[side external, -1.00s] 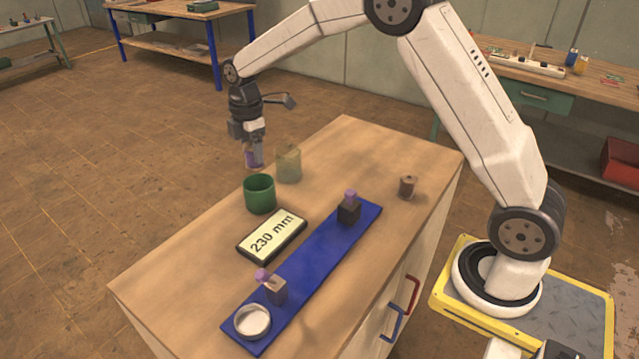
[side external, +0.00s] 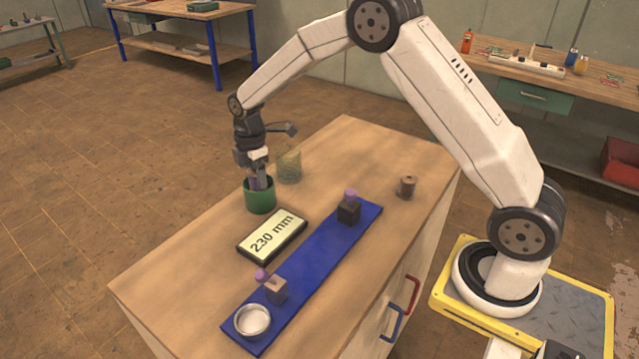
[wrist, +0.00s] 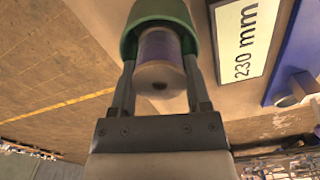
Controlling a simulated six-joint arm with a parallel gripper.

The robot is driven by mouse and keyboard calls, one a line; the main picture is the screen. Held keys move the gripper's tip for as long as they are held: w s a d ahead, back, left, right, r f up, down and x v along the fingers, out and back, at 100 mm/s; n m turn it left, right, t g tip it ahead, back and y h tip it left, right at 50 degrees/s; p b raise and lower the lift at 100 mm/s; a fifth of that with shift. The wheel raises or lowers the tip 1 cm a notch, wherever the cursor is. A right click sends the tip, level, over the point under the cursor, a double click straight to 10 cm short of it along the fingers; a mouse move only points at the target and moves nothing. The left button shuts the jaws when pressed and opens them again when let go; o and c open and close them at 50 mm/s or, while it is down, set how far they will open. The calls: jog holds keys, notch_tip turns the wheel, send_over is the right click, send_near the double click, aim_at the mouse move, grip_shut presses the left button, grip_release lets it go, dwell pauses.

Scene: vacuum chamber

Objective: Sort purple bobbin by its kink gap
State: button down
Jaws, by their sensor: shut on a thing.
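In the side view my gripper (side external: 259,183) is shut on the bobbin and reaches down into the mouth of the green cup (side external: 260,200). The cup's green rim (wrist: 128,42) surrounds the bobbin in the wrist view. A display (side external: 272,236) reading "230 mm" lies beside the cup. A blue board (side external: 318,258) carries two blocks (side external: 277,291) (side external: 348,212) with purple pieces and a round pale dish (side external: 252,321).
A translucent greenish cup (side external: 289,168) stands just behind the green cup. A brown bobbin (side external: 407,187) stands alone at the right of the wooden tabletop (side external: 190,255). The left part of the tabletop is clear.

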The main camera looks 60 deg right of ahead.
grip_release()
jog(key=shift+r, duration=0.1)
dwell(0.6)
jog(key=shift+r, duration=3.4)
jog(key=shift+s, duration=0.15)
